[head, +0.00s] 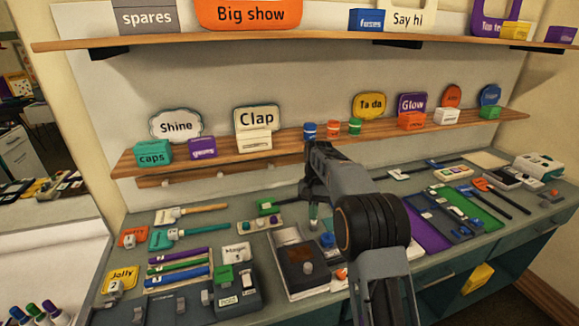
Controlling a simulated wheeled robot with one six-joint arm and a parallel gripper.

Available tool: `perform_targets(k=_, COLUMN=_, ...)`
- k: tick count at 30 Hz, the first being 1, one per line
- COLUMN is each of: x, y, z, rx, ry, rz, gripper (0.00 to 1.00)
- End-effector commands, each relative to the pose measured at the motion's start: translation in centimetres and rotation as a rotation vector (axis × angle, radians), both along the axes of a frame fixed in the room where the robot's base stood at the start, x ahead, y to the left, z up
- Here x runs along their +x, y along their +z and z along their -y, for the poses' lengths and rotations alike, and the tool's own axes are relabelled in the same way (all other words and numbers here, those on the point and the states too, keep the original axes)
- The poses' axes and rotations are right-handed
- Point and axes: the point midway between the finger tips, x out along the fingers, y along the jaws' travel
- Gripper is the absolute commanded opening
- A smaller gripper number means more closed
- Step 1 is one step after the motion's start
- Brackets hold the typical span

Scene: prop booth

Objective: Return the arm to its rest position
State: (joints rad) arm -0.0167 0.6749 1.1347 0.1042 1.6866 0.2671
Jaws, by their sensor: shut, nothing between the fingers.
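My arm rises from the bottom of the head view, bends at a dark round joint and reaches over the middle of the bench (210,240). My gripper (311,202) hangs at the far end of the arm, pointing down over the bench. It is shut and holds nothing. The forearm partly covers it, and its fingertips are small in the view.
A low shelf (285,147) with signs, small boxes and several small jars runs behind the arm. A higher shelf (300,37) is above it. Brushes, markers and a dark device (299,262) crowd the bench left of the arm. Trays and tools lie to the right. A yellow piece (478,279) hangs at the drawer front.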

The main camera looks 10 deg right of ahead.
Motion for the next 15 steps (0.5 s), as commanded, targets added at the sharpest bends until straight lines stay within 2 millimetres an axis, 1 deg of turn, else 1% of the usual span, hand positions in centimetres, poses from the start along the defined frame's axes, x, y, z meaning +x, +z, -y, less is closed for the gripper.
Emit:
perform_targets(k=2, x=0.6, y=-0.3, z=0.0, rx=0.003, ry=0.014, rz=0.038, gripper=0.0)
perform_targets(k=3, x=0.7, y=-1.2, z=0.1, rx=0.005, ry=0.027, rz=0.05, gripper=0.0)
perform_targets(k=5, x=0.2, y=-3.1, z=0.2, rx=0.005, ry=0.046, rz=0.053, gripper=0.0)
perform_targets(k=6, x=-0.3, y=-3.7, z=0.3, rx=0.003, ry=0.059, rz=0.065, gripper=0.0)
perform_targets(k=7, x=-0.8, y=-3.8, z=0.4, rx=0.003, ry=0.069, rz=0.081, gripper=0.0)
perform_targets(k=8, x=-1.4, y=-3.9, z=0.5, rx=0.002, ry=0.08, rz=0.097, gripper=0.0)
perform_targets(k=11, x=-4.1, y=-3.1, z=0.9, rx=-0.007, ry=0.118, rz=0.175, gripper=0.0)
perform_targets(k=14, x=-7.4, y=-1.8, z=1.4, rx=-0.018, ry=0.157, rz=0.265, gripper=0.0)
perform_targets(k=15, x=-8.9, y=-1.3, z=1.5, rx=-0.024, ry=0.171, rz=0.302, gripper=0.0)
